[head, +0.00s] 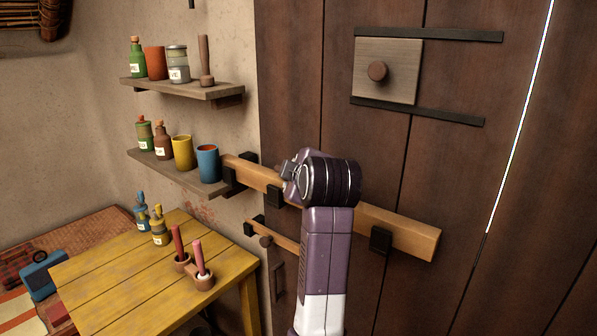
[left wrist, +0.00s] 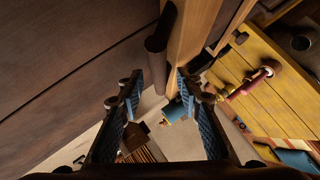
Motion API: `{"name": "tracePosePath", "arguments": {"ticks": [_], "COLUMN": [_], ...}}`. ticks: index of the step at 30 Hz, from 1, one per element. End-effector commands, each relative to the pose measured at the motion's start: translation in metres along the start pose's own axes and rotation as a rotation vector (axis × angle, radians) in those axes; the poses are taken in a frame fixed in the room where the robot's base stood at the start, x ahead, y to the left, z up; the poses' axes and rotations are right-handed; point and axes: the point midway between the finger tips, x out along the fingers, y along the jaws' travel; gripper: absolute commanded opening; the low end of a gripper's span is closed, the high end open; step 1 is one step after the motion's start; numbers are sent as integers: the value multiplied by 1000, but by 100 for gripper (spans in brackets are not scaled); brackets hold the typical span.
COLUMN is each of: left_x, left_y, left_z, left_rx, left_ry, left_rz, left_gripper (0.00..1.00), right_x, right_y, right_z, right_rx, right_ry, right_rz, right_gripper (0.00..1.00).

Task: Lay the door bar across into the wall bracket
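The pale wooden door bar (head: 400,230) lies across the dark plank door, tilted in the picture, with its left end reaching over the wall. That end sits at the black wall bracket (head: 233,181), beside the blue cup. Black door brackets (head: 381,240) hold the bar further right. My left arm rises in front of the bar's middle and hides part of it; its fingers are mostly hidden there. In the left wrist view my left gripper (left wrist: 160,86) has its blue-padded fingers apart, with the bar (left wrist: 196,35) and a dark round peg (left wrist: 159,45) just beyond. My right gripper is not in view.
Two wall shelves hold bottles and cups; the blue cup (head: 208,163) stands close to the bar's left end. A yellow table (head: 130,275) with candles and bottles stands lower left. A lower, smaller bar (head: 280,240) and a latch plate (head: 400,60) are on the door.

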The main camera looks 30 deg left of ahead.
Motion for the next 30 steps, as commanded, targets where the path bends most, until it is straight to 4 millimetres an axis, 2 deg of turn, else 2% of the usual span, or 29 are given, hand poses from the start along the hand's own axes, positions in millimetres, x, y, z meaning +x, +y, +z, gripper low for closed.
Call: {"name": "tracePosePath", "arguments": {"ticks": [6, 15, 24, 30], "left_x": [17, 18, 18, 18], "left_y": [0, 0, 0, 0], "left_z": [0, 0, 0, 0], "left_rx": [0, -1, -1, -1], "left_ry": [0, -1, -1, -1], "left_rz": [0, 1, 1, 0], "left_gripper": [32, 32, 0, 0], "right_x": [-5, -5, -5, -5], "right_y": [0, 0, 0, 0], "right_z": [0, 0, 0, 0], "right_rx": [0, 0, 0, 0], "right_ry": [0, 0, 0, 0], "right_rz": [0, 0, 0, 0], "right_gripper": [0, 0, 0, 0]}}
